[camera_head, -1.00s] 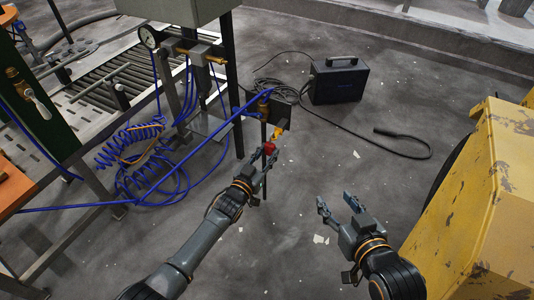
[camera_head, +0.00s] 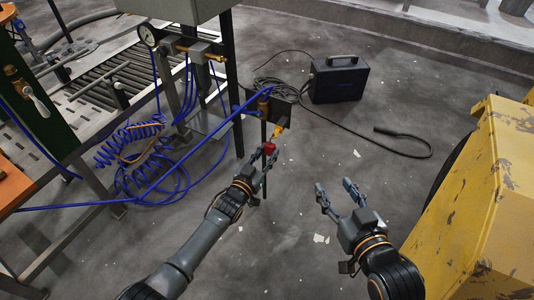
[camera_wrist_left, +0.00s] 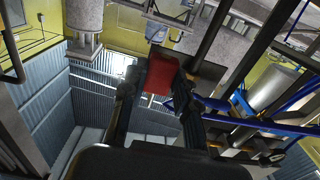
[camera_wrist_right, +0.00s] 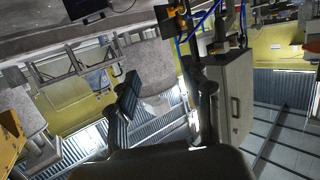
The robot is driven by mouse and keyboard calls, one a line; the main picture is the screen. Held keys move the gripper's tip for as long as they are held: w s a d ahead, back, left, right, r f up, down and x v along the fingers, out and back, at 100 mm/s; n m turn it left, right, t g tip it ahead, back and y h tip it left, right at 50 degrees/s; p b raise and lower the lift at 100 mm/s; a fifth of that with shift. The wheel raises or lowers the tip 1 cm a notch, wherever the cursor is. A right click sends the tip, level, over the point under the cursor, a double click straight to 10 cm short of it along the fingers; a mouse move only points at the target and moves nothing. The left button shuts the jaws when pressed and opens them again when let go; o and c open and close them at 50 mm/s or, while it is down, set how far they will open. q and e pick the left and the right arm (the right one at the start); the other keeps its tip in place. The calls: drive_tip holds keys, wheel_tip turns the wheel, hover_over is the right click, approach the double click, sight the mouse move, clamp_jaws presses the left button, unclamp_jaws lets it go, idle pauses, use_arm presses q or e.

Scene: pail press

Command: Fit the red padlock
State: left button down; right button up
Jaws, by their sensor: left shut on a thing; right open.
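The red padlock (camera_head: 269,148) is held between the fingertips of my left gripper (camera_head: 264,155), which is shut on it. In the left wrist view the red padlock (camera_wrist_left: 161,75) sits between the two fingers. The padlock is just below a yellow handle (camera_head: 278,131) on a brass valve on a thin post with a dark plate (camera_head: 285,112). Whether the padlock touches the handle I cannot tell; its shackle is not clear. My right gripper (camera_head: 338,190) is open and empty, to the right of the post over bare floor.
Blue air hoses (camera_head: 205,138) run from the valve to the left, with a coil (camera_head: 138,155) beside the bench. A black box (camera_head: 338,79) with a cable stands behind. A yellow machine (camera_head: 485,210) is at the right.

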use_arm(q)
drive_tip(key=shift+f+b, duration=0.4)
drive_tip(key=shift+f, duration=0.05)
drive_tip(key=c, duration=0.9)
unclamp_jaws()
drive_tip(key=shift+c, duration=0.2)
use_arm(e)
drive_tip(key=r, duration=0.1)
drive_tip(key=r+t, duration=0.1)
drive_tip(key=w+a+r+t, duration=0.1)
drive_tip(key=shift+r+y, duration=0.4)
use_arm(q)
drive_tip(key=shift+c, duration=0.4)
use_arm(e)
drive_tip(key=shift+s+d+f, duration=0.1)
drive_tip(key=shift+f, duration=0.1)
